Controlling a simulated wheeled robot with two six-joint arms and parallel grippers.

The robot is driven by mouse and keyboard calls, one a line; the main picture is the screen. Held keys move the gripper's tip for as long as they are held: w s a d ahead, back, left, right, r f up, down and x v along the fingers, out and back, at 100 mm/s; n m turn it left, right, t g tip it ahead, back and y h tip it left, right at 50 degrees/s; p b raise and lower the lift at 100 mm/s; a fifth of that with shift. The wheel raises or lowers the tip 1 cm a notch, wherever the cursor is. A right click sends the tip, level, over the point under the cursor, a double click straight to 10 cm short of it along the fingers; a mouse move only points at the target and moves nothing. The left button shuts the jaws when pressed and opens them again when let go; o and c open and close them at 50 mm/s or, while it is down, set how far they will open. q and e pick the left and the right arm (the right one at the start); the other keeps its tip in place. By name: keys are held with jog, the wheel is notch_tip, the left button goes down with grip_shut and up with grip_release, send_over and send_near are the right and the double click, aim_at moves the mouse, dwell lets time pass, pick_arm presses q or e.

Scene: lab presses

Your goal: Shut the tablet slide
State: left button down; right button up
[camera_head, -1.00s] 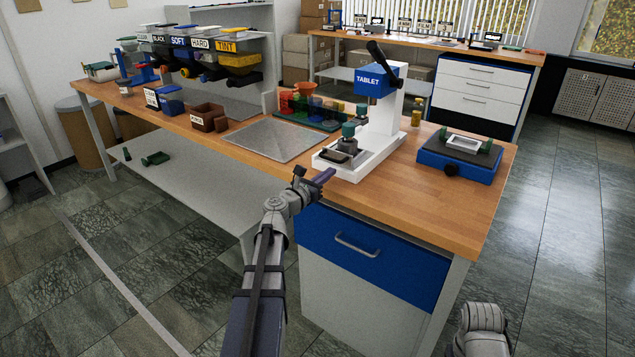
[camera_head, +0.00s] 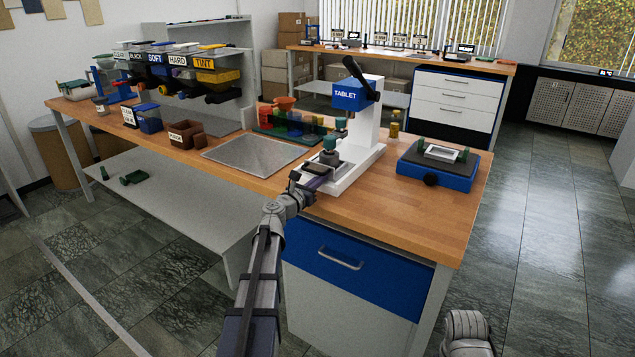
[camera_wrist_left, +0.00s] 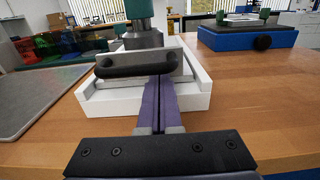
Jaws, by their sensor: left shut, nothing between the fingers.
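The tablet press (camera_head: 362,130) is white with a blue head marked TABLET and a black lever, and stands near the bench's front edge. Its slide has a dark bar handle (camera_wrist_left: 137,63) on a grey plate, facing the left wrist camera, above the white base (camera_wrist_left: 190,98). My left gripper (camera_head: 315,182) is shut and empty, with its purple fingers (camera_wrist_left: 158,98) pointing at the slide. Their tips reach the handle's lower edge; I cannot tell whether they touch it. The fingers partly hide the slide in the head view. No right gripper fingers show; only a grey arm part (camera_head: 467,333) appears at lower right.
A grey metal mat (camera_head: 255,154) lies left of the press. A blue device (camera_head: 437,170) stands to the right. Coloured cups (camera_head: 296,124) and a small yellow bottle (camera_head: 394,130) are behind. The wooden bench front (camera_head: 400,220) is clear.

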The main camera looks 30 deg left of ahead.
pick_arm(q)
jog(key=w, duration=0.6)
jog(key=shift+w+d, duration=0.25)
jog(key=shift+w, duration=0.15)
jog(key=shift+s, duration=0.1)
